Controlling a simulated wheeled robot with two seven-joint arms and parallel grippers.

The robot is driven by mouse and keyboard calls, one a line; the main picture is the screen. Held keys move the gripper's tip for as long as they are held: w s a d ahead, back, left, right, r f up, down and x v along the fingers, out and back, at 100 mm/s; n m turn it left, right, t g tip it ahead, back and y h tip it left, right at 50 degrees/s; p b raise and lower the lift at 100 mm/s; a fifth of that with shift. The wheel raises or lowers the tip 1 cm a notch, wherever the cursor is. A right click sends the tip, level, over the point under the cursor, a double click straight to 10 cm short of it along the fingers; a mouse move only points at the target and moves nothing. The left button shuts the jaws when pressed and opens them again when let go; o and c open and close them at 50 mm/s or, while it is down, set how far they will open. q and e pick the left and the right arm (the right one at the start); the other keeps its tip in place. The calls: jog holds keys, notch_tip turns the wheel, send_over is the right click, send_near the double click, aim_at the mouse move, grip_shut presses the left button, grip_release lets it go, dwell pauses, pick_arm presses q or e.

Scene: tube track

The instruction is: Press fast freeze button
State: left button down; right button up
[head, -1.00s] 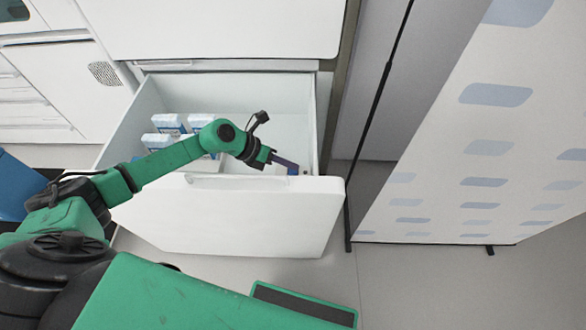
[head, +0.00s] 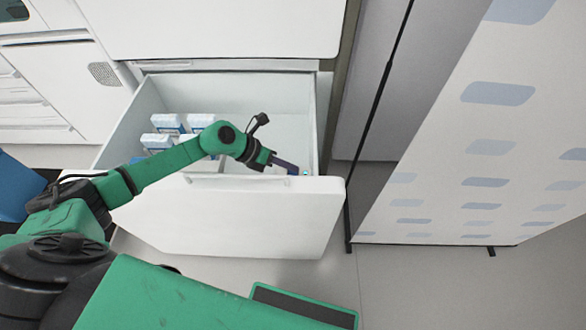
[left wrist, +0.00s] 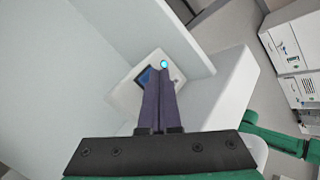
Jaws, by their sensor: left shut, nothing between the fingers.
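The fast freeze button appears to be the small round cyan-lit spot (left wrist: 164,63) on a small pale panel (left wrist: 124,92) with a dark blue display, inside the open white drawer (head: 235,222). My left gripper (head: 295,169) is at the drawer's front right inner corner. In the left wrist view its dark fingers (left wrist: 161,82) are shut together and empty. Their tips are at the lower edge of the lit button and partly cover the panel. I cannot tell whether they touch the button. My right gripper is not in view.
Several blue-and-white packages (head: 167,123) stand in the drawer's back left, partly behind my left arm. A white partition with blue patches (head: 480,150) stands to the right. Grey floor (head: 420,290) is clear in front of it.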

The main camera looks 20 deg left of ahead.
aim_at(289, 172)
pick_arm(q)
jog(key=shift+r+p, duration=0.8)
jog(key=shift+r, duration=0.05)
notch_tip(289, 172, up, 5)
jog(key=p, duration=0.4)
jog(key=shift+r, duration=0.1)
dwell(0.5)
